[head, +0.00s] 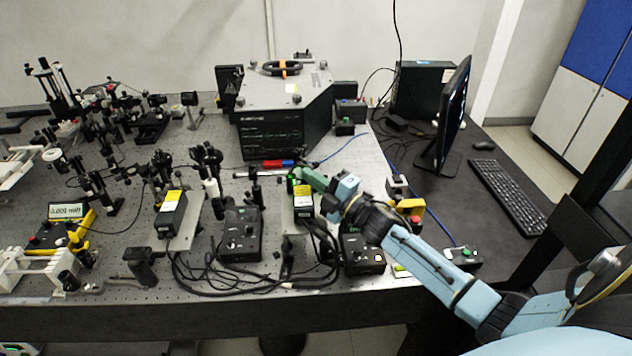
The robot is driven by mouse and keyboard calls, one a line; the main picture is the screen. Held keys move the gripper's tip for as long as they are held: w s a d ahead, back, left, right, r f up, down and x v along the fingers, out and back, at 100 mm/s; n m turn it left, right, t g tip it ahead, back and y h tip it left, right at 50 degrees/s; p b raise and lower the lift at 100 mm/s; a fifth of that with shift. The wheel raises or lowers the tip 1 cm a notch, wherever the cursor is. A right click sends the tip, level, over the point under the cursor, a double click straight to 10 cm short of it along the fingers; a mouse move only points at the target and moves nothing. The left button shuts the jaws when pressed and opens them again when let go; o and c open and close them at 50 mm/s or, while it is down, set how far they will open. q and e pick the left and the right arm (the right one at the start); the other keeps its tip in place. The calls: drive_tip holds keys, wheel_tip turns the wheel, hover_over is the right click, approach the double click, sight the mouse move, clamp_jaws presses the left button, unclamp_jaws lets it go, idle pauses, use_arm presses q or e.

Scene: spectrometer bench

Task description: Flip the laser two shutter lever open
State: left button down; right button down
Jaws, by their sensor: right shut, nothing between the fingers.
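Two laser heads with yellow labels stand on the perforated optical bench (105,290). One laser head (171,214) is left of centre, and the other laser head (303,203) is near the middle, just under my right gripper. I cannot read which one is laser two. My right gripper (297,173) is shut and empty at the back end of the middle laser head, reaching in from the right. I cannot tell whether it touches anything. The shutter lever is too small or hidden behind the gripper, so its position cannot be told. My left gripper is not in view.
A large dark spectrometer box (285,130) stands behind. Black controllers (240,235) (362,254) and loose cables (215,284) lie in front. Optical mounts (205,165) crowd the left. A monitor (455,115) and keyboard (507,195) are on the right desk.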

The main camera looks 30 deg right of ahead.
drive_tip(key=b, duration=0.1)
drive_tip(key=m+t+b, duration=0.1)
drive_tip(key=shift+s+d+f+m+b, duration=0.15)
drive_tip(key=shift+d+f+m+b, duration=0.15)
drive_tip(key=shift+f, duration=0.05)
drive_tip(key=shift+d+m+t+b, duration=0.15)
drive_tip(key=shift+m+t+b, duration=0.15)
drive_tip(key=shift+b, duration=0.05)
drive_tip(key=shift+s+d+b, duration=0.25)
drive_tip(key=shift+d+b, duration=0.05)
drive_tip(key=shift+b, duration=0.1)
drive_tip(key=shift+s+d+f, duration=0.2)
drive_tip(key=shift+d, duration=0.2)
drive_tip(key=shift+d+f, duration=0.1)
wheel_tip(320, 180, up, 10)
idle(0.7)
